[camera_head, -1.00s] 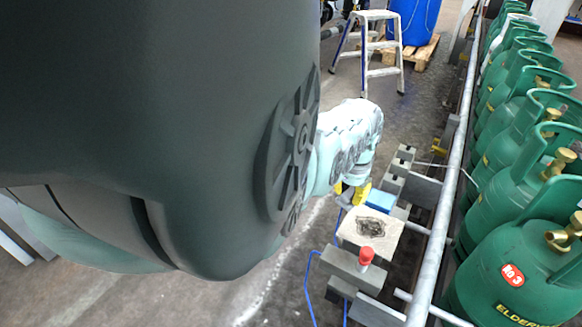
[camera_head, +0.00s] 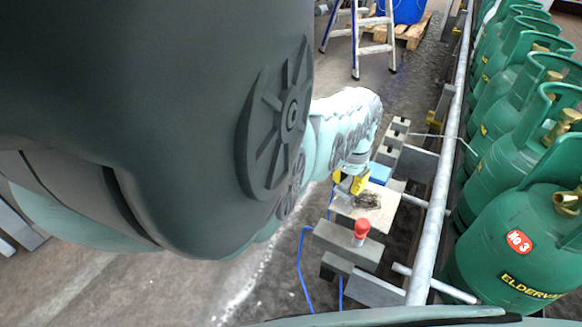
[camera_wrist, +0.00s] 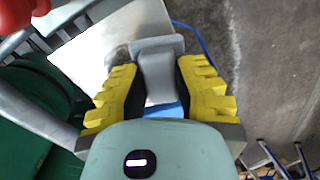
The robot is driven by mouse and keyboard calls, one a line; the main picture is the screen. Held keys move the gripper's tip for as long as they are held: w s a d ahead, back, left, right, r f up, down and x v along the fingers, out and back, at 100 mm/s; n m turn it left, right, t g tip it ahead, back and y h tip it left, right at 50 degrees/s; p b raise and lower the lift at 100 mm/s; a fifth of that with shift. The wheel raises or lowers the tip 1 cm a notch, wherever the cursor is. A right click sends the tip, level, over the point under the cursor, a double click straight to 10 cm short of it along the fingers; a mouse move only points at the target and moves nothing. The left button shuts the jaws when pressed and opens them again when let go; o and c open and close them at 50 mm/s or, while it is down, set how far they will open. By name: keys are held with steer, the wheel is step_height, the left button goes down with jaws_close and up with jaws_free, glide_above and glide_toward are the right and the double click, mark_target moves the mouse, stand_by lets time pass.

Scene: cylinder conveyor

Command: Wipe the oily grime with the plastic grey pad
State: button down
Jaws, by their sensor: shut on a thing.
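The oily grime (camera_head: 367,201) is a dark patch on a pale square plate (camera_head: 395,204). My gripper (camera_head: 351,182) has yellow fingers and is at the plate's far left part, just beyond the grime. In the wrist view my gripper (camera_wrist: 158,85) is shut on the grey pad (camera_wrist: 157,72), between both fingers. I cannot tell whether the pad touches the plate.
A blue block (camera_head: 380,173) lies just beyond the plate. A red knob (camera_head: 362,228) on a grey block (camera_head: 340,243) stands at the near side. A metal rail (camera_head: 441,180) and green gas cylinders (camera_head: 522,245) run along the right. A stepladder (camera_head: 358,40) stands behind.

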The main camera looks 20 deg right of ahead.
steer(key=shift+f+b, duration=1)
steer(key=shift+f, duration=0.1)
stand_by(0.6)
steer(key=shift+d, duration=0.1)
